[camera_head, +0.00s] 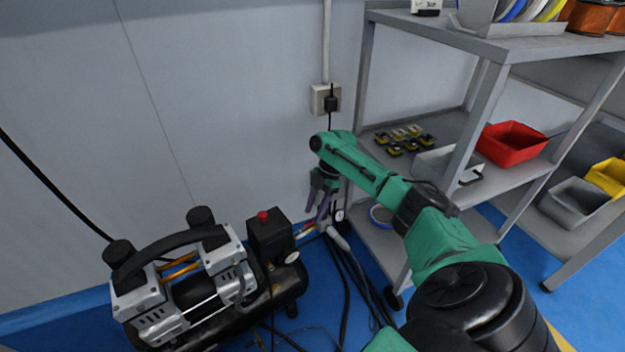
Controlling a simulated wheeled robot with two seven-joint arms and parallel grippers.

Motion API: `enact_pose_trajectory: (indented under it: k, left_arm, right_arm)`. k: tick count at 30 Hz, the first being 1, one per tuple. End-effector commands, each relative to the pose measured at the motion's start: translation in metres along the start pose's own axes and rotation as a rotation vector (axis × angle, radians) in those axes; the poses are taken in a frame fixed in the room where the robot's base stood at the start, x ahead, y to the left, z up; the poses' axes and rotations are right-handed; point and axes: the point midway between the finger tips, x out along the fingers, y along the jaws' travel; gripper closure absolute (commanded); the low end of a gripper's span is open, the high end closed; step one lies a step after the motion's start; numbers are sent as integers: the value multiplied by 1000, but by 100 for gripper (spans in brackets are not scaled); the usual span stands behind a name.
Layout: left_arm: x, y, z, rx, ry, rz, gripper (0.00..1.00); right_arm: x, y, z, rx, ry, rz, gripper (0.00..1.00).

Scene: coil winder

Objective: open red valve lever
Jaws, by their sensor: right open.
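My right arm reaches in from the lower right, and its gripper (316,216) points down near the wall, to the right of the air compressor. Its two grey fingers are apart and I see nothing held between them. Just below the fingertips is a small red part (308,228), which looks like the valve lever, beside pipe fittings and a small gauge (339,215). The fingers partly cover this spot, so I cannot tell whether they touch the lever or how it is turned. My left gripper is not in view.
The black and silver air compressor (188,285) with a red knob (262,216) stands on the blue floor at lower left. Hoses (347,275) run along the floor. A grey shelf cart (470,140) with a red bin (512,143) stands close on the right.

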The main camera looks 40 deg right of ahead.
Motion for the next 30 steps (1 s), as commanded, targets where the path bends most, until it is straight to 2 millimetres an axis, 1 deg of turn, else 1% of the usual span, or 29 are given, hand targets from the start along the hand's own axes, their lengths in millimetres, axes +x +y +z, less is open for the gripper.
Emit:
enact_pose_trajectory:
  k: [1,4,6,9,12,16,30]
  left_arm:
    - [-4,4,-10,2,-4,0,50]
    - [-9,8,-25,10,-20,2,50]
    - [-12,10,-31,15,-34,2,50]
    - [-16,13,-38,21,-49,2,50]
    - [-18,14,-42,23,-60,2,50]
    - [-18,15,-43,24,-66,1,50]
    - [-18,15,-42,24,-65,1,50]
  right_arm:
    - [-19,1,-2,0,0,6,54]
    - [-50,1,-3,0,0,5,54]
    - [-72,1,-3,1,1,6,54]
    - [-98,1,-2,0,0,5,54]
    - [-116,1,-2,0,1,3,54]
    - [-125,0,-1,-2,1,1,54]
    - [-124,0,-1,-1,1,1,54]
